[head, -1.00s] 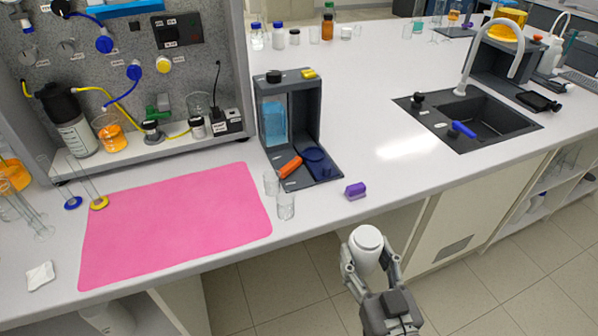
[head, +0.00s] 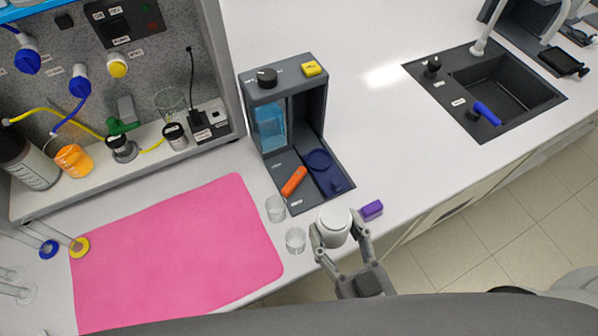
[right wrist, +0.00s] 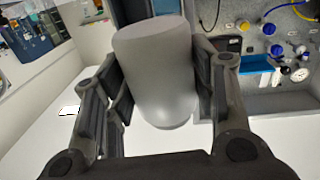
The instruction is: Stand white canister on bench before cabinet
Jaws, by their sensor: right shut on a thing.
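The white canister (head: 334,225) is held in my right gripper (head: 338,236), near the front edge of the bench (head: 400,140). In the right wrist view the canister (right wrist: 157,75) fills the space between the two fingers of the gripper (right wrist: 160,95), which press on its sides. In the head view it overlaps the bench edge, so I cannot tell whether its base touches the bench. The cabinet is probably the grey rig housing (head: 215,80) at the left, with fittings and a shelf inside. My left gripper is not in view.
A pink mat (head: 175,260) lies before the housing. Two clear glasses (head: 295,240) stand between the mat and the canister. A dark grey dispenser (head: 318,120) with an orange item (head: 294,181) stands behind. A purple block (head: 371,210) lies just right of the canister. A sink (head: 505,88) is farther right.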

